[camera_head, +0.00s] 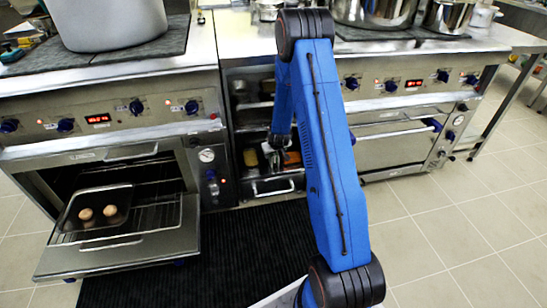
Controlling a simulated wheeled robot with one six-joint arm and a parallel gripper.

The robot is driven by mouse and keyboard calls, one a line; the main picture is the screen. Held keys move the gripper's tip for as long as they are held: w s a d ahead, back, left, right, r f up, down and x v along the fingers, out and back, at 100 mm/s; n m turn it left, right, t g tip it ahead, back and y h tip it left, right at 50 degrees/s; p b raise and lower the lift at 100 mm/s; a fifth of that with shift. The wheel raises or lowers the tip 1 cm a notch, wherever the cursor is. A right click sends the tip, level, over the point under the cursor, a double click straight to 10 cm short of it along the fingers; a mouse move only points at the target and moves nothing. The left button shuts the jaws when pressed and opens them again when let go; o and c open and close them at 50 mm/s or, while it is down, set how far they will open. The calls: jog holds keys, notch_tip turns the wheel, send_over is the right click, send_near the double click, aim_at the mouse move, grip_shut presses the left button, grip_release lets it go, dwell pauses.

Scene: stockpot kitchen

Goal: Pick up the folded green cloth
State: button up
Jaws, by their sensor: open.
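An orange item (292,157) lies in the drawer just right of the gripper. A small item (250,157) lies to its left, too small to identify. I cannot clearly make out the folded green cloth; the gripper and arm cover part of the drawer. I cannot tell whether the fingers touch anything.
The left oven's door (120,252) hangs open, with a baking tray (97,208) holding two round brown items. A large pot (108,22) stands on the left stove; more pots (375,12) stand at the right. A dark mat (230,250) covers the floor. Tiled floor at the right is clear.

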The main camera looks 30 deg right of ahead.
jog(key=shift+w+d, duration=0.25)
jog(key=shift+w, duration=0.4)
jog(key=shift+w+d, duration=0.25)
jog(key=shift+w, duration=0.4)
jog(key=x, duration=0.5)
jog(key=shift+s, duration=0.1)
jog(key=c, duration=1.3)
